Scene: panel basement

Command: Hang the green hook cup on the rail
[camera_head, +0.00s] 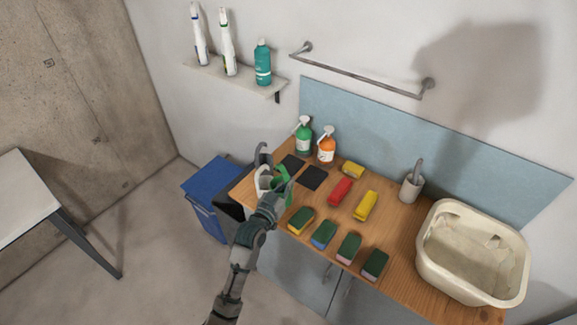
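The rail (362,73) is a thin dark bar fixed to the wall by a round mount at each end, above the blue backsplash. Nothing hangs on it. A green piece that looks like the green hook cup (281,174) is at the left end of the wooden counter, with a white rounded part beside it. My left gripper (271,193) is right at the cup, reaching in from below and hiding part of it. I cannot tell whether its fingers are closed on the cup. My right gripper is not in view.
The wooden counter (405,240) holds green (304,138) and orange (326,147) pump bottles, several sponges, red and yellow blocks, a brush holder (411,186) and a cream basin (473,253). A wall shelf (240,82) with bottles is left of the rail. A blue bin (208,195) stands left.

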